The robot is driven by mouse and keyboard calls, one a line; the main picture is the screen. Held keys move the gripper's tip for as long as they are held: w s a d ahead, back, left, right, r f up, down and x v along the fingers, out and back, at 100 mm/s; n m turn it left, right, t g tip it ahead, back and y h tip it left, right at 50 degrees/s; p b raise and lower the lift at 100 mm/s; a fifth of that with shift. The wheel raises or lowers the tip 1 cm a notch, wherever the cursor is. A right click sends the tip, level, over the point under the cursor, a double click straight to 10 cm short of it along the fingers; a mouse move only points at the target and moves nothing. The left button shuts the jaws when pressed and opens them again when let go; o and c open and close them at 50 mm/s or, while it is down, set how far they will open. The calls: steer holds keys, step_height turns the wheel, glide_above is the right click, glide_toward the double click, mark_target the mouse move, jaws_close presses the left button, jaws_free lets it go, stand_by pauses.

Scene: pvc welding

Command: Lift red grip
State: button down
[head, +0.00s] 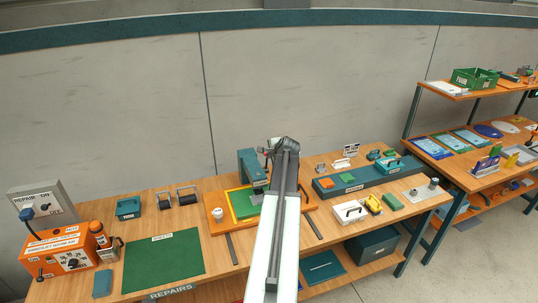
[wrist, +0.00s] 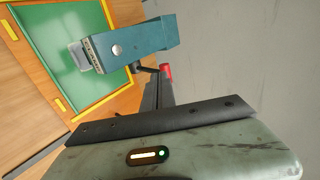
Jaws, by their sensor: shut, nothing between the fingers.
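The red grip (wrist: 165,71) is a small red cylinder in the wrist view, beside the teal press head (wrist: 130,44) and at the end of a short dark lever. My gripper (wrist: 158,82) is shut and empty, its dark fingers pointing at the grip with their tips close to it. I cannot tell whether they touch it.
The press stands over a green plate (head: 243,205) with a yellow frame on the workbench. A green mat (head: 163,262) and an orange control box (head: 70,252) lie to the left. A long teal block (head: 365,178) stands to the right. A grey wall rises behind.

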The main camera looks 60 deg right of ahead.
steer(key=p+v, duration=0.7)
steer(key=v, duration=0.5)
steer(key=shift+a, duration=0.2)
